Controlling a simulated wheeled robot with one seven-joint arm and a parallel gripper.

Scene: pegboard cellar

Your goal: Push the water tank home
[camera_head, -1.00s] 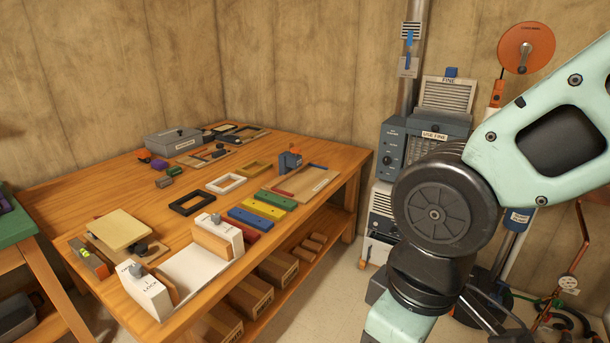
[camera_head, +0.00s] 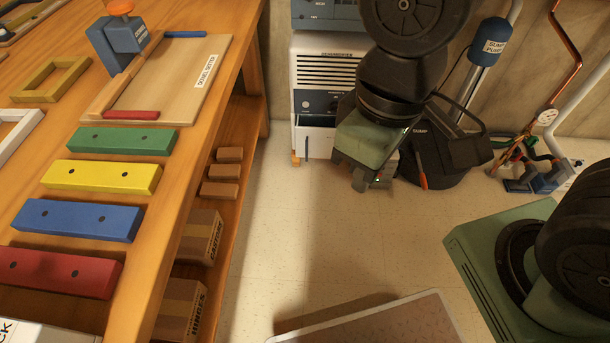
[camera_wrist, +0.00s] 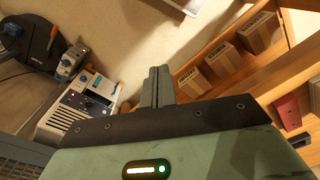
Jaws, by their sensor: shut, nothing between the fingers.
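The white dehumidifier (camera_head: 324,70) stands on the floor against the back wall, right of the bench. Its water tank (camera_head: 312,146) is the white box at its base, with a dark upright handle slot. A dark band shows above the tank's front, and the tank seems to stick out a little; I cannot tell how far. My gripper (camera_head: 361,183) is shut and empty, low in front and to the right of the tank, apart from it. In the wrist view my closed fingers (camera_wrist: 158,86) point over bare floor, with the dehumidifier (camera_wrist: 66,120) to their left.
The workbench (camera_head: 196,150) with colored bars and boxes on its lower shelf runs along the left. A black sump lid (camera_head: 440,155) and pipes stand to the right of the dehumidifier. A pale-edged board (camera_head: 385,322) shows at the bottom. Floor (camera_head: 310,230) between is clear.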

